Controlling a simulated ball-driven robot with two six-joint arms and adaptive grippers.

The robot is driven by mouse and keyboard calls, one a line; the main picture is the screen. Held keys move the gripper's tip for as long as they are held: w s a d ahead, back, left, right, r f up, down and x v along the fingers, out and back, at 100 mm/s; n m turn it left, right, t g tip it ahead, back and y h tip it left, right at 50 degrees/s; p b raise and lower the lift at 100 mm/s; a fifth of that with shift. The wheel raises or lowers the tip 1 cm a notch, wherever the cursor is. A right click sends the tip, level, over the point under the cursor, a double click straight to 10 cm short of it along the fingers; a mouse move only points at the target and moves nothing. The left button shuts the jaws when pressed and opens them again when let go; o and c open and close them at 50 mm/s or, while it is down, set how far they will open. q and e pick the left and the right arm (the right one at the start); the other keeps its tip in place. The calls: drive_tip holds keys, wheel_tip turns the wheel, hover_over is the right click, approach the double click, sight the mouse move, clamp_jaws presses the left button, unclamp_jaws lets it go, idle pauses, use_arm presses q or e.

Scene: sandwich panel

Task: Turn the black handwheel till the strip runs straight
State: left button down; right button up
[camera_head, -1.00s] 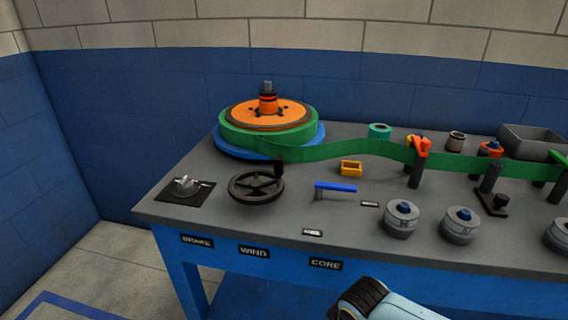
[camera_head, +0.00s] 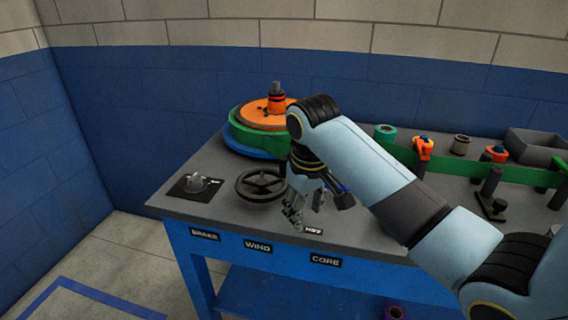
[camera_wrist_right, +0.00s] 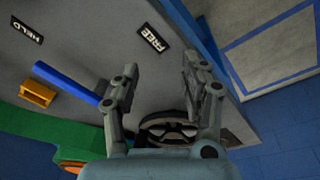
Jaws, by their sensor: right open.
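The black handwheel (camera_head: 259,188) lies flat on the grey bench's front left part. Its right side and its crank knob are hidden behind my right arm. My right gripper (camera_head: 308,216) is open and empty, just right of the wheel near the bench's front edge. In the right wrist view the open fingers (camera_wrist_right: 160,76) have bare bench between their tips, and the wheel (camera_wrist_right: 168,132) shows in part beyond the palm. The green strip (camera_head: 402,154) runs from the roll (camera_head: 243,137) at the left to the posts at the right; my arm hides its middle. My left gripper is out of view.
A blue lever (camera_wrist_right: 66,82) and a yellow block (camera_wrist_right: 37,94) lie close to the right gripper. A dark plate with a grey knob (camera_head: 196,185) is left of the wheel. Orange-topped posts (camera_head: 424,146) and a grey bin (camera_head: 533,147) stand at the right.

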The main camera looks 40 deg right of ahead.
sight(284, 158)
drive_tip(key=shift+m+g+y, duration=0.5)
drive_tip(key=shift+m+g, duration=0.1)
drive_tip(key=shift+g, duration=0.1)
drive_tip(key=w+d+r, duration=0.1)
drive_tip(key=w+r, duration=0.3)
drive_tip(key=w+d+r, duration=0.1)
drive_tip(key=w+r, duration=0.3)
drive_tip(key=w+d+r, duration=0.1)
drive_tip(key=w+r, duration=0.4)
drive_tip(key=shift+d, duration=0.25)
wheel_tip(284, 158, down, 10)
drive_tip(key=shift+f, duration=0.25)
clamp_jaws()
